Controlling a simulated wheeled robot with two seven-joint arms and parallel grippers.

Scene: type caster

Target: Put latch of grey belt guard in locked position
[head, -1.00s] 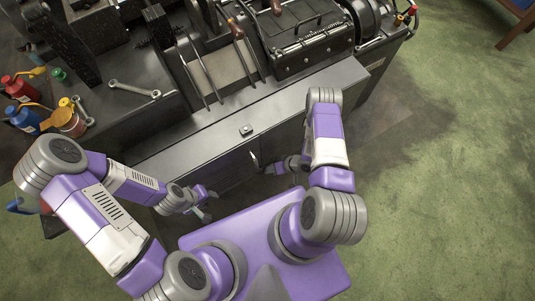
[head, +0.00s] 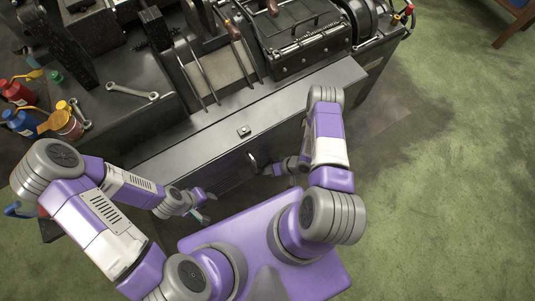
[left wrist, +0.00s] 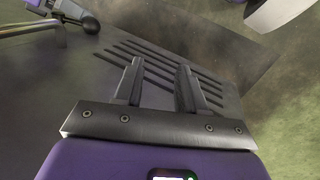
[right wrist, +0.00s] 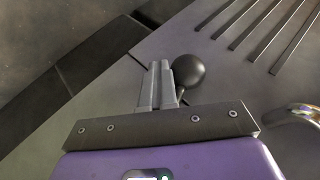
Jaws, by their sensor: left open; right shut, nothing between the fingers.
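The grey belt guard (right wrist: 225,45) is a flat panel with slanted slots in the right wrist view; it also fills the left wrist view (left wrist: 215,110). A black ball knob (right wrist: 188,72), which looks like the latch's grip, is close beside my right gripper's fingertips. Whether they touch, and the latch's position, I cannot tell. My right gripper (right wrist: 161,68) is shut and empty; in the head view it is low at the cabinet front (head: 275,168). My left gripper (left wrist: 160,78) is open and empty in front of the slots; in the head view it is lower left (head: 207,208).
A curved metal handle (right wrist: 305,110) is right of the knob and also shows on the cabinet front (head: 252,160). The bench ledge (head: 290,108) overhangs above my grippers. A wrench (head: 133,91) and bottles (head: 20,121) are on the bench. Green floor is free at right.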

